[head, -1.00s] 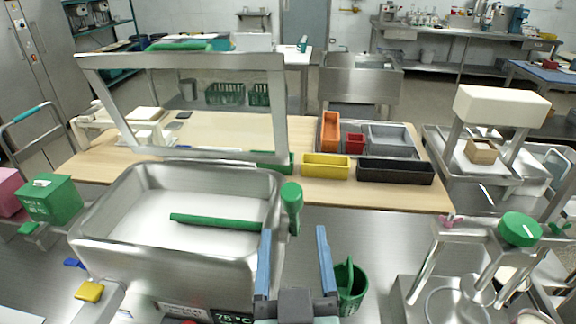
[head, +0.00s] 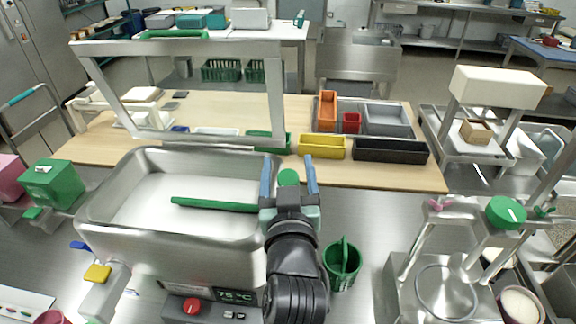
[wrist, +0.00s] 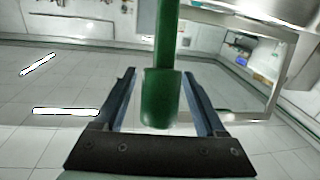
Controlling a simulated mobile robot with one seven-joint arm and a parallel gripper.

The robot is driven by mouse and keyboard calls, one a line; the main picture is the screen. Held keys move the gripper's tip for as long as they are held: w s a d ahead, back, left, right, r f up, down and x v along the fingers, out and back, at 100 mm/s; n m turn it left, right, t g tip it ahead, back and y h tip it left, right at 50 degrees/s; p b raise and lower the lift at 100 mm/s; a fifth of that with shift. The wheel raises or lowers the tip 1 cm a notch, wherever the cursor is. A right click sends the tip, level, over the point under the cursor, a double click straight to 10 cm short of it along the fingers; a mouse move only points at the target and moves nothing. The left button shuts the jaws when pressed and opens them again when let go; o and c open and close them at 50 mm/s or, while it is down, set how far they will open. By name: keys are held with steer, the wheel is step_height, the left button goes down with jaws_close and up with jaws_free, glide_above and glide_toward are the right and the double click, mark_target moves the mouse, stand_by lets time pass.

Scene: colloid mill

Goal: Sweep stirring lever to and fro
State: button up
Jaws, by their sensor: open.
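The stirring lever's green grip (head: 289,177) stands at the right side of the steel tank (head: 110,205). My gripper (head: 288,163) is open, with one blue finger on each side of the grip. In the wrist view the green grip (wrist: 160,98) hangs between the two open fingers (wrist: 160,72), with visible gaps on both sides. A green bar (head: 213,204) lies across the inside of the tank; I cannot tell if it joins the lever. My gripper hides the grip's lower part in the head view.
A raised clear lid (head: 110,100) stands behind the tank. A green basket (head: 342,265) stands right of my arm, and a steel machine with a green knob (head: 505,213) is farther right. Yellow (head: 321,147) and black (head: 391,151) bins lie on the wooden table behind.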

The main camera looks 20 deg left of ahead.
jaws_close()
stand_by(0.3)
stand_by(1.1)
